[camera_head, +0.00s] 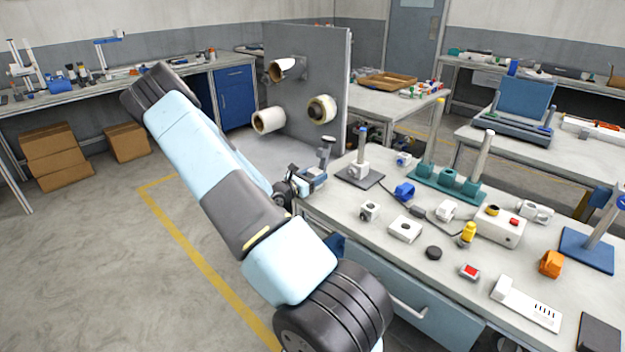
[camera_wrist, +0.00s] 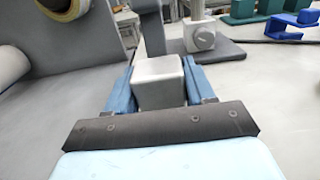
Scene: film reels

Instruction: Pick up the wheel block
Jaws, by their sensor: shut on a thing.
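My gripper (camera_head: 311,178) is at the left corner of the near workbench. In the wrist view its two blue fingers (camera_wrist: 159,84) are shut on a pale grey block, which I take to be the wheel block (camera_wrist: 160,72). The block sits between the fingers, with its near face and top showing. A grey upright part (camera_wrist: 151,28) shows just beyond the block; I cannot tell if it belongs to it. In the head view a grey upright piece with a rounded top (camera_head: 325,150) stands above the fingers. Whether the block touches the bench is unclear.
A dark base with a post and white block (camera_head: 359,169) stands right of my gripper. A grey panel (camera_head: 300,90) with reels on pegs, including a white reel (camera_head: 269,121), rises behind. Several small parts and a green stand (camera_head: 450,183) crowd the bench (camera_head: 385,255).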

